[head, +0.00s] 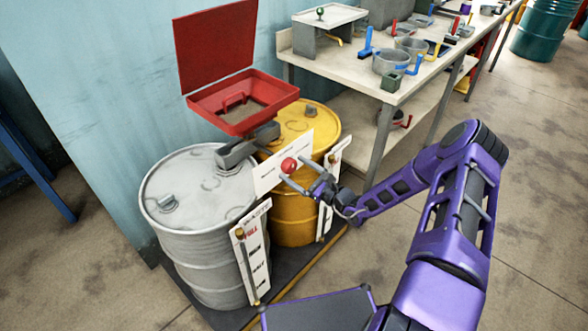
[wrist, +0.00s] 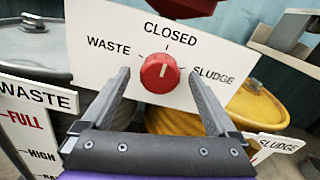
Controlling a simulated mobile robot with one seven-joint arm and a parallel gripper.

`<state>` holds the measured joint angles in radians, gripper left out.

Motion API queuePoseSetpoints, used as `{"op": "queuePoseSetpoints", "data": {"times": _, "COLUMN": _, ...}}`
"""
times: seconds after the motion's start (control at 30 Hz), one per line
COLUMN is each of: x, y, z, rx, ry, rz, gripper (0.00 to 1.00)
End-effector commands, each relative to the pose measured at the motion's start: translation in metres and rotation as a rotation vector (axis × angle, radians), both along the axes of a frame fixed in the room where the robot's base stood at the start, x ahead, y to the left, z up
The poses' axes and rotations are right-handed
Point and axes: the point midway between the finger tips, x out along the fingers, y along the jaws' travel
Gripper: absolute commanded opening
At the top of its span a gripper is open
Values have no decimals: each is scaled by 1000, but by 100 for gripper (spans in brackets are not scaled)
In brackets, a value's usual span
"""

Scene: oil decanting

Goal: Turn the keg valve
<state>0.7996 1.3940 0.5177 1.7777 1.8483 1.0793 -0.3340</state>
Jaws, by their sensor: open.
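The keg valve is a round red knob (wrist: 160,72) on a white plate (wrist: 105,22) marked WASTE at left, CLOSED at top and SLUDGE at right. A short pale mark on the knob's face looks near upright, roughly in line with CLOSED. In the head view the knob (head: 289,165) sits between the grey and yellow drums. My gripper (wrist: 159,76) is open, with one finger on each side of the knob. Gaps show between fingers and knob in the wrist view. My gripper also shows at the plate in the head view (head: 295,172).
A grey drum (head: 195,185) stands left and a yellow drum (head: 300,120) behind right, both with level signs. A red open-lidded funnel box (head: 240,105) is above the valve. A workbench (head: 345,72) with cups and tools stands behind. Floor at right is clear.

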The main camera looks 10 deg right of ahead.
Motion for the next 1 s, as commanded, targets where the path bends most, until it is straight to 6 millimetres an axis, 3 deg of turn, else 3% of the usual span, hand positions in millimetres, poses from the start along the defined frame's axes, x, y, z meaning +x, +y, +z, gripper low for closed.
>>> {"op": "queuePoseSetpoints", "data": {"times": 0.6, "x": -111, "y": -82, "z": 0, "rx": -1, "ry": 2, "rz": -4, "gripper": 94}}
{"op": "queuePoseSetpoints", "data": {"times": 0.8, "x": -130, "y": -94, "z": 0, "rx": -1, "ry": 3, "rz": -2, "gripper": 94}}
{"op": "queuePoseSetpoints", "data": {"times": 1.0, "x": -133, "y": -97, "z": 0, "rx": 0, "ry": 1, "rz": 0, "gripper": 94}}
